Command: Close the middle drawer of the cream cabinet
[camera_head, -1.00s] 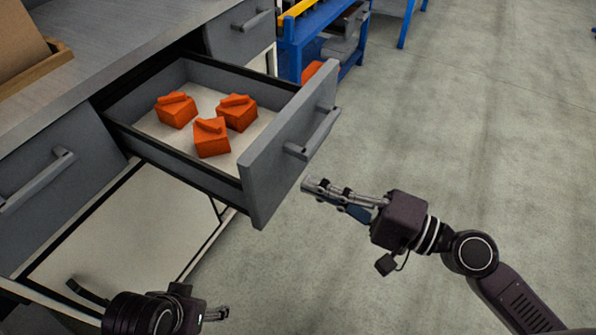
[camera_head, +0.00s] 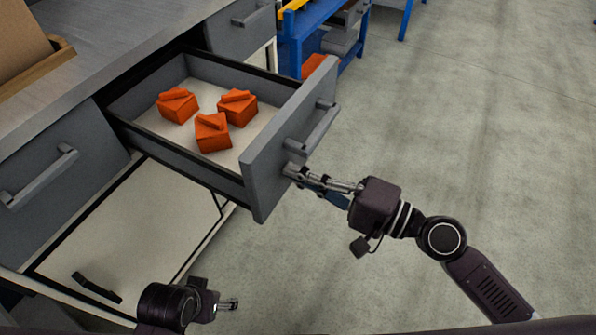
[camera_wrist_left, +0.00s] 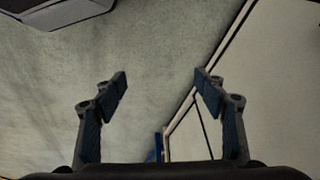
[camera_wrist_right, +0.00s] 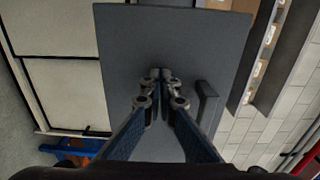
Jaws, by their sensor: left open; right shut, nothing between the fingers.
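The middle drawer (camera_head: 268,172) is pulled out, its grey front facing right, with a bar handle (camera_head: 318,128) on it. Several faceted orange blocks (camera_head: 212,132) lie inside. My right gripper (camera_head: 290,170) is shut and empty. Its tips are at the drawer front, just below the handle; in the right wrist view the shut fingers (camera_wrist_right: 162,75) point at the grey panel (camera_wrist_right: 190,40), beside the handle (camera_wrist_right: 207,103). Whether they touch it I cannot tell. My left gripper (camera_head: 232,304) is low, away from the drawer; the left wrist view shows its fingers (camera_wrist_left: 160,82) apart and empty.
The cabinet's worktop (camera_head: 100,55) carries a wooden tray (camera_head: 62,50) at the far left. Shut grey drawers flank the open one, at left (camera_head: 60,165) and at the back (camera_head: 240,32). A blue bench (camera_head: 300,40) stands behind. The floor at right is clear.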

